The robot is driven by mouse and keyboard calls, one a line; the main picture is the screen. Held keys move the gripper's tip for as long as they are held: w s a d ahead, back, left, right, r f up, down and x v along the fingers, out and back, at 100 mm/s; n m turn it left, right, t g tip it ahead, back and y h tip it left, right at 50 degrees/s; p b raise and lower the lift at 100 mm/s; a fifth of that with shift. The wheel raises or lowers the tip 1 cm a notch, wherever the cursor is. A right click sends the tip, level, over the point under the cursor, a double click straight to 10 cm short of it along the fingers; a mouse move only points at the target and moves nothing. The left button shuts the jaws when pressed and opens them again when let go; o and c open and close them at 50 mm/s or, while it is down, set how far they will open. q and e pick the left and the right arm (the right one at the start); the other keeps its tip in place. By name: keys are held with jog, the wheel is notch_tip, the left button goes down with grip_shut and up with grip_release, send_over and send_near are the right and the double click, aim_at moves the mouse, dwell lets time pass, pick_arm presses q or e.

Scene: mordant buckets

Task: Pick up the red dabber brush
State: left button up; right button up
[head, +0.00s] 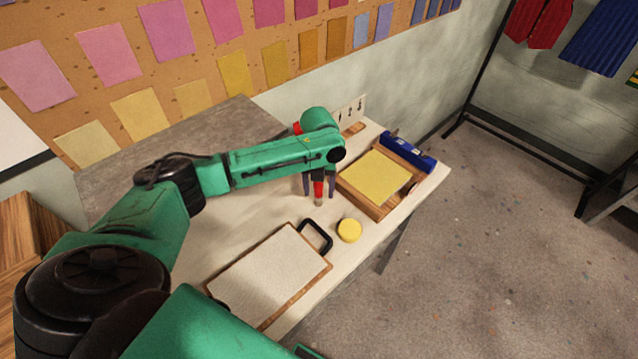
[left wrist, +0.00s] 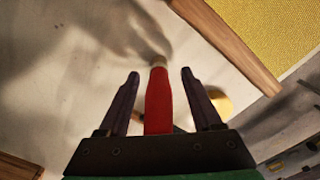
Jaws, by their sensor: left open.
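The red dabber brush (head: 318,189) shows below my left wrist in the head view, its red handle above a pale, metallic-looking end. The brush also shows in the left wrist view (left wrist: 158,105), running between the two fingers with its pale end pointing away from my palm. My left gripper (head: 319,194) is open, with one dark finger on each side of the brush. In the left wrist view (left wrist: 160,74), a gap shows between the handle and each finger. I cannot tell whether the brush end touches the table. My right gripper is not in view.
A wooden-framed tray with a yellow sheet (head: 375,178) stands right of the gripper, a blue object (head: 408,151) behind it. A yellow round thing (head: 349,230), a black loop handle (head: 317,236) and a wood-edged pale board (head: 270,272) lie nearer. Bare tabletop lies left.

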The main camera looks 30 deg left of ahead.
pick_arm(q)
jog(key=shift+s+f, duration=0.1)
jog(key=shift+a, duration=0.1)
jog(key=shift+c, duration=1.2)
grip_shut()
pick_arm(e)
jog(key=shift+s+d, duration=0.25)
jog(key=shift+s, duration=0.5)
